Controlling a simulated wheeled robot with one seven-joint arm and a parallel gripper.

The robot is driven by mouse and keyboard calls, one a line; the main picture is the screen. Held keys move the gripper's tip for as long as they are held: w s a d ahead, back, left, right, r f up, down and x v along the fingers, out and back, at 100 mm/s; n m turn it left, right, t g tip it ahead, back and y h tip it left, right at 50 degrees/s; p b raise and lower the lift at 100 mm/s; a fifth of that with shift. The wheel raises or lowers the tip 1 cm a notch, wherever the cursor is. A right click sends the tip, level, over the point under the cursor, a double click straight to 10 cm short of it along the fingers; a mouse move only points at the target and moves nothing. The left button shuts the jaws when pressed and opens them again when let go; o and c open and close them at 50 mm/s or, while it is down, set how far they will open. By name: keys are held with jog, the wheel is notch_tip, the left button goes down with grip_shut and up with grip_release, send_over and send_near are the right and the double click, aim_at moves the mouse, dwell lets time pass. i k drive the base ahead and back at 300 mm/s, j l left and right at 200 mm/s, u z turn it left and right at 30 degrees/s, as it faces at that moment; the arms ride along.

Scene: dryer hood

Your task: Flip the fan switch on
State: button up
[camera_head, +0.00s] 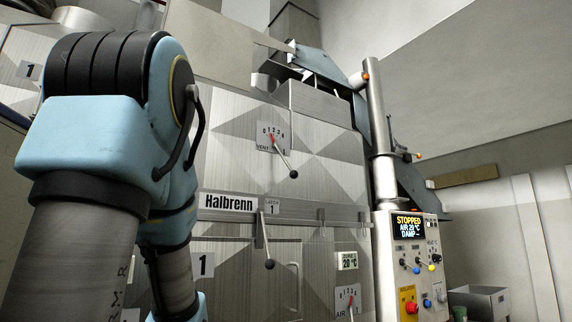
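The control panel (385,240) stands at the right of the dryer, on a cream box beside a vertical pipe. Its display (408,226) reads "STOPPED", an air temperature in the twenties and "DAMP". Lower down sit a red knob on a yellow plate (410,306) and a blue button (427,302). My arm fills the left; my gripper is out of view.
The metal dryer (320,165) marked "Halbrenn" fills the middle. A vent lever (284,158) and a latch lever (266,250) with black knobs stick out from its front. A grey bin (482,300) stands right of the panel. The space before the panel looks clear.

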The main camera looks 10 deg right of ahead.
aim_at(416, 270)
jog(key=i+l+u, duration=0.3)
jog(key=l, duration=0.65)
jog(key=i+l+u, duration=0.1)
jog(key=l+u, duration=0.25)
jog(key=l, duration=0.6)
jog(key=l+u, duration=0.3)
jog(key=l, duration=0.7)
